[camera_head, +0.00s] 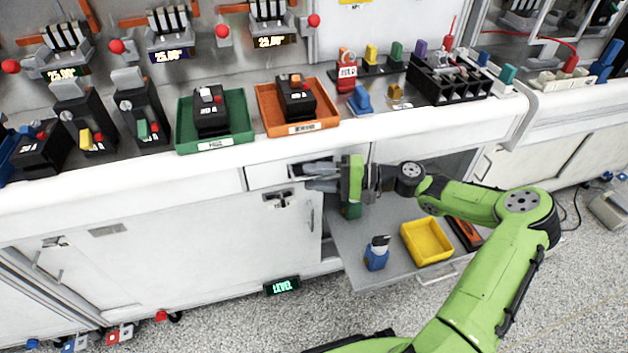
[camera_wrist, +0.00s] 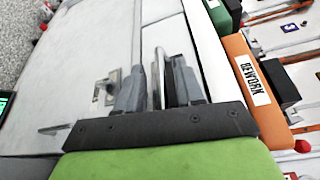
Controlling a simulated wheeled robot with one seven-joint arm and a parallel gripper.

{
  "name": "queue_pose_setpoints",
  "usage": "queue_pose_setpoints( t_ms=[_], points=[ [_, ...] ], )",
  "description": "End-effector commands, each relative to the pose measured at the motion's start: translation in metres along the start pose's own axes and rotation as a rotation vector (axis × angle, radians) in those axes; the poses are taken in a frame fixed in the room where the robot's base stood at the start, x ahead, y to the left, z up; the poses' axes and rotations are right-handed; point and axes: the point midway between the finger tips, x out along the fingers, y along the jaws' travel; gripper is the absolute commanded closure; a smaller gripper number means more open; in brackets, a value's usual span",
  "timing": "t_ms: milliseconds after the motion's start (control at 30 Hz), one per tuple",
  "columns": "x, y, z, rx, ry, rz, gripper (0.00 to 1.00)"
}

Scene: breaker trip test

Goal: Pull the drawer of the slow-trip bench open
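The drawer (camera_head: 266,177) is a narrow white front under the benchtop, and it looks closed, flush with the cabinet. Its metal bar handle (camera_wrist: 180,80) shows in the wrist view between my gripper's two grey fingers. My gripper (camera_head: 309,177) is at the drawer front in the head view, its fingers pointing left with a gap between them. In the wrist view my gripper (camera_wrist: 160,88) straddles the handle and appears open, with a gap beside the left finger. Fingers hide part of the handle. No label naming the slow-trip bench is readable.
A pulled-out grey shelf (camera_head: 345,240) below my gripper holds a yellow bin (camera_head: 427,241) and a blue device (camera_head: 377,252). A green tray (camera_head: 243,141) and an orange tray (camera_head: 328,121) hold breakers on the benchtop (camera_head: 210,160).

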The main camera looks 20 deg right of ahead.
Motion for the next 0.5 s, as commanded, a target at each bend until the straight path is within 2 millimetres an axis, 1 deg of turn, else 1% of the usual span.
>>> queue_pose_setpoints(
  t_ms=[100,300,367,500],
  points=[
    [0.0059,-0.0003,0.0002,-0.001,0.0,0.0,0.63],
    [0.0059,-0.001,0.0002,-0.001,0.0,0.0,0.63],
    [0.0058,-0.0009,0.0002,-0.001,0.0,0.0,0.72],
    [0.0057,-0.0009,0.0001,0.0,0.0,0.0,0.94]
  ],
)
